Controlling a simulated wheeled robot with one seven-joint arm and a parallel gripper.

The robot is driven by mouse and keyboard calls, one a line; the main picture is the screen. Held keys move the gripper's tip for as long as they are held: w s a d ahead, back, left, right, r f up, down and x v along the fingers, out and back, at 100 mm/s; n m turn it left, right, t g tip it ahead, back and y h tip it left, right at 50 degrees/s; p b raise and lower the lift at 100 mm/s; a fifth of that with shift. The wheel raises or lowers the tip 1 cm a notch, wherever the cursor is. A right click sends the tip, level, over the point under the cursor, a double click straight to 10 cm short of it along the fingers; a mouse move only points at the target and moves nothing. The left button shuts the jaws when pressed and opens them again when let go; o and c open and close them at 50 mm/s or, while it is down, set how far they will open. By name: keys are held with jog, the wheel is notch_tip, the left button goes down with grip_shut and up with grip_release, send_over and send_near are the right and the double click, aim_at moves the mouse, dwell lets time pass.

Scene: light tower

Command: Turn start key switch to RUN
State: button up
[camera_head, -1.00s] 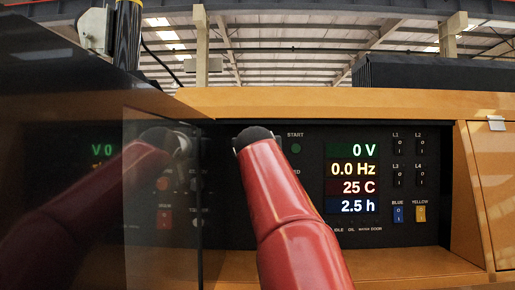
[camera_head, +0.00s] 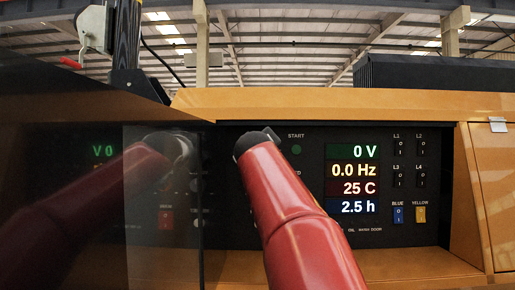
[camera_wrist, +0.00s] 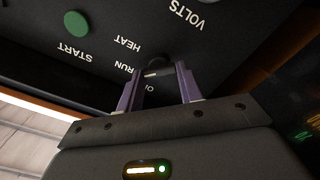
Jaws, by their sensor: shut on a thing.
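The start key switch (camera_wrist: 156,66) is a dark knob with a pale mark on the black panel, seen upside down in the wrist view. The printed words RUN and HEAT lie to its left, and another label below it is partly covered by a finger. My gripper (camera_wrist: 160,76) has its two purple fingers on either side of the knob, shut on it. I cannot tell exactly which label the mark points to. In the head view my red arm hides the switch and the fingers.
A green START button (camera_wrist: 76,23) sits near the switch; it also shows in the head view (camera_head: 296,149). Lit displays (camera_head: 352,179) read 0 V, 0.0 Hz, 25 C and 2.5 h. A glossy dark door (camera_head: 160,225) stands left of my arm.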

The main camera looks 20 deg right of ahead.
jog(key=shift+n, duration=0.3)
jog(key=o, duration=1)
jog(key=b+v, duration=0.3)
jog(key=v, duration=0.4)
jog(key=shift+s+a, duration=0.2)
jog(key=shift+s, duration=0.2)
